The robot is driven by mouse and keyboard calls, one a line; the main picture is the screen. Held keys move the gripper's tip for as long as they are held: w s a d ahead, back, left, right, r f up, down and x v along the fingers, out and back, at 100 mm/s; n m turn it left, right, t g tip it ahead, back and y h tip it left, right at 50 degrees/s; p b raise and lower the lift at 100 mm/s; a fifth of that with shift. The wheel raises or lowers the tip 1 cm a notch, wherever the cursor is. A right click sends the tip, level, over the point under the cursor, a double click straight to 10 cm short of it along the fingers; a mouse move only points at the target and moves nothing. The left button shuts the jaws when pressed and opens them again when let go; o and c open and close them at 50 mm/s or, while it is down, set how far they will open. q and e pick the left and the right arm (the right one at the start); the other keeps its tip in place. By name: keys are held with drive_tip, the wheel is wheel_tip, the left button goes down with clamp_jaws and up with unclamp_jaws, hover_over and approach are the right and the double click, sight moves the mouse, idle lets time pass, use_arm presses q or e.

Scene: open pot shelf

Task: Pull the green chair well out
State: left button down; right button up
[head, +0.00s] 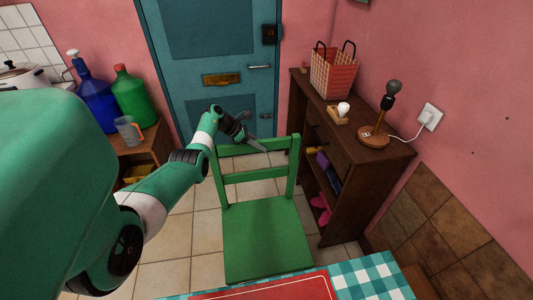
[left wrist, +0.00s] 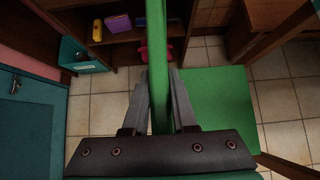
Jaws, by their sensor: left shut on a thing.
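The green chair (head: 266,232) stands on the tiled floor in the middle of the head view, with its seat towards the checked table and its backrest on the door side. My left gripper (head: 254,143) is at the top rail of the backrest, shut on it. In the left wrist view the green rail (left wrist: 157,60) runs between the two grey fingers of the gripper (left wrist: 159,105). The green seat (left wrist: 215,105) shows to the right, below the gripper. My right gripper is not in view.
A table with a teal checked cloth (head: 370,277) and red mat (head: 275,290) lies at the seat's front. A dark wooden cabinet (head: 340,160) stands close on the right. A teal door (head: 215,60) is behind. Bare tiles (head: 178,240) lie left of the chair.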

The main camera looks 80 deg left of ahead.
use_arm(q)
drive_tip(key=shift+s+f, duration=0.1)
drive_tip(key=shift+f, duration=0.1)
drive_tip(key=c, duration=1.1)
unclamp_jaws()
drive_tip(key=o, duration=0.4)
drive_tip(key=shift+a+r, duration=0.15)
drive_tip(key=shift+a, duration=0.15)
drive_tip(key=shift+d, duration=0.1)
drive_tip(key=shift+s+r+p, duration=0.1)
drive_tip(key=shift+r+p, duration=0.2)
drive_tip(key=p+v, duration=0.4)
drive_tip(key=v, duration=0.6)
drive_tip(key=shift+p, duration=0.3)
drive_tip(key=shift+s+d+r, duration=0.1)
drive_tip(key=shift+s+r, duration=0.2)
drive_tip(key=shift+s, duration=0.1)
